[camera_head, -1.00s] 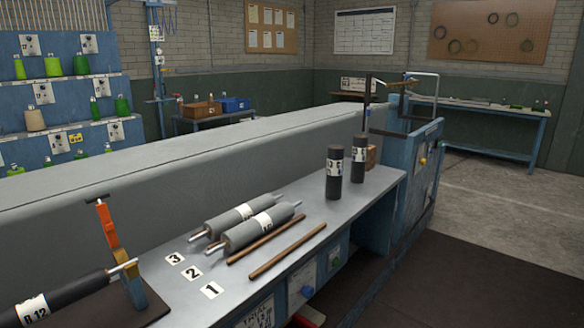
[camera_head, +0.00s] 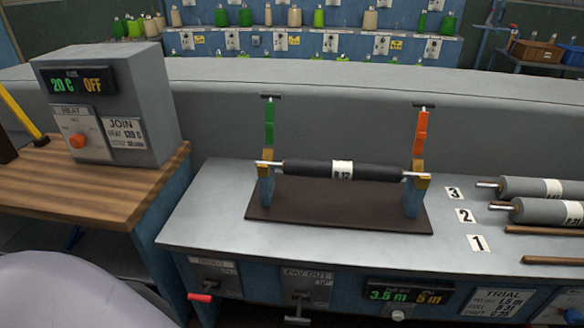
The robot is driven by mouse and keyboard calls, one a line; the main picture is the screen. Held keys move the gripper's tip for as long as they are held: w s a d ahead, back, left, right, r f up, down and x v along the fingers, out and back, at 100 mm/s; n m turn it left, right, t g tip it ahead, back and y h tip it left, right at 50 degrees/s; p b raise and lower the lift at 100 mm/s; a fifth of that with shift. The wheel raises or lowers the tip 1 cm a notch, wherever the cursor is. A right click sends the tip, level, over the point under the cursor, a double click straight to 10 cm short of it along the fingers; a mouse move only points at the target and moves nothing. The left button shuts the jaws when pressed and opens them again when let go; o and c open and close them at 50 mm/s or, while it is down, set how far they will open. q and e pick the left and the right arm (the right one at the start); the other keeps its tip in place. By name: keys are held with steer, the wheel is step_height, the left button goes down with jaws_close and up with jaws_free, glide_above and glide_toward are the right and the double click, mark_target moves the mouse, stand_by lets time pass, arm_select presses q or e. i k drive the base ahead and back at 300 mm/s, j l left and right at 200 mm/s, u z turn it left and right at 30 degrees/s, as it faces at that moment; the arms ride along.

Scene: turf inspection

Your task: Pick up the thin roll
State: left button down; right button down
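A dark roll (camera_head: 315,169) with a white label, which seems to read R 12, lies level in a stand on the grey bench. Its metal shaft ends rest in two blue uprights, one with a green clamp (camera_head: 269,128) and one with an orange clamp (camera_head: 421,132). Two thicker grey rolls, a rear one (camera_head: 520,187) and a front one (camera_head: 532,211), lie on the bench at the right edge, cut off by the frame. Neither of my grippers shows in this view.
Number cards 3 (camera_head: 454,193), 2 (camera_head: 465,215) and 1 (camera_head: 478,243) lie left of the grey rolls. Brown rods (camera_head: 553,261) lie in front of them. A heater box (camera_head: 107,105) stands on a wooden table (camera_head: 60,190) at left. The bench's left end is bare.

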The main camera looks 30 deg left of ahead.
mark_target(319, 169)
steer(key=u, duration=0.7)
steer(key=k+z, duration=0.25)
steer(key=z, duration=0.15)
steer(key=k+z, duration=0.25)
steer(key=z, duration=0.2)
